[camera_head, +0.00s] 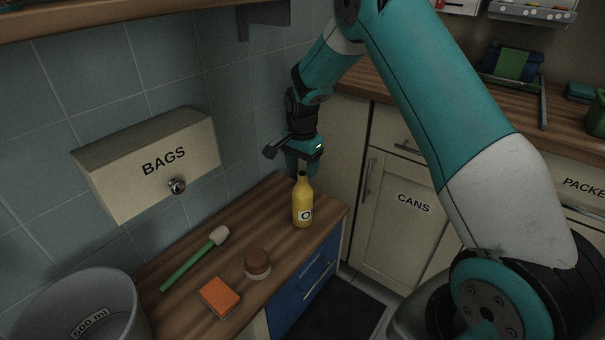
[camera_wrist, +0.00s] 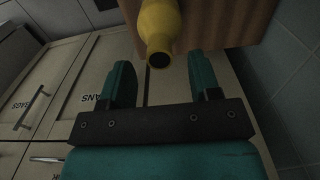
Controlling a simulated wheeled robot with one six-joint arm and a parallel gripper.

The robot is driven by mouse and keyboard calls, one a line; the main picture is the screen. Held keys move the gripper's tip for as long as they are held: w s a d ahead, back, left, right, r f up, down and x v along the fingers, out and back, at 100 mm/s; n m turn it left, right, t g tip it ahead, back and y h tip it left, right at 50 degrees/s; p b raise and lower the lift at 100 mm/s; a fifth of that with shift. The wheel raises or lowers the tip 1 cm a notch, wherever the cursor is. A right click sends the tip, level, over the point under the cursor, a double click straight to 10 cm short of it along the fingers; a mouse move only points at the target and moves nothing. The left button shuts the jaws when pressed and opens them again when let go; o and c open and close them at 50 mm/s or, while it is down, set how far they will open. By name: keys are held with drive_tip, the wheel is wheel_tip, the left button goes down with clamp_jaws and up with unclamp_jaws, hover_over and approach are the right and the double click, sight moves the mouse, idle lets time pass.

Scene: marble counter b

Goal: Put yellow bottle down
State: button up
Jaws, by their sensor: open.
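The yellow bottle (camera_head: 302,203) stands upright on the wooden counter (camera_head: 205,262), near its right end. It has a dark mouth and a white label with dark lettering. In the wrist view the bottle (camera_wrist: 160,25) is at the top, with its mouth towards me. My gripper (camera_head: 300,172) is just above and behind the bottle's top in the head view. In the wrist view my gripper (camera_wrist: 163,82) has its two teal fingers spread apart with nothing between them. The bottle's neck lies beyond the fingertips, apart from them.
A green-handled brush (camera_head: 195,258), a brown-topped round jar (camera_head: 257,263), an orange sponge (camera_head: 220,297) and a grey measuring container (camera_head: 85,305) are on the counter. A BAGS box (camera_head: 150,165) juts from the tiled wall. Cabinets with a CANS door (camera_head: 405,215) stand at the right.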

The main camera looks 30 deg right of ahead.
wheel_tip(320, 180, up, 8)
drive_tip(key=s+a+r+n+p, duration=0.1)
drive_tip(key=s+a+r+n, duration=0.4)
drive_tip(key=s+a+r, duration=0.15)
drive_tip(key=s+a+r+n+y, duration=0.1)
drive_tip(key=s+a+n, duration=0.3)
drive_tip(key=s, duration=0.5)
drive_tip(key=s+a+r+n+y, duration=0.1)
drive_tip(key=s+a+r+n, duration=0.2)
drive_tip(key=s+n, duration=0.3)
drive_tip(key=s+a+r+n+y, duration=0.2)
drive_tip(key=s+a+n, duration=0.3)
drive_tip(key=s, duration=0.7)
drive_tip(key=shift+a+r+n, duration=0.4)
drive_tip(key=shift+a+r, duration=0.05)
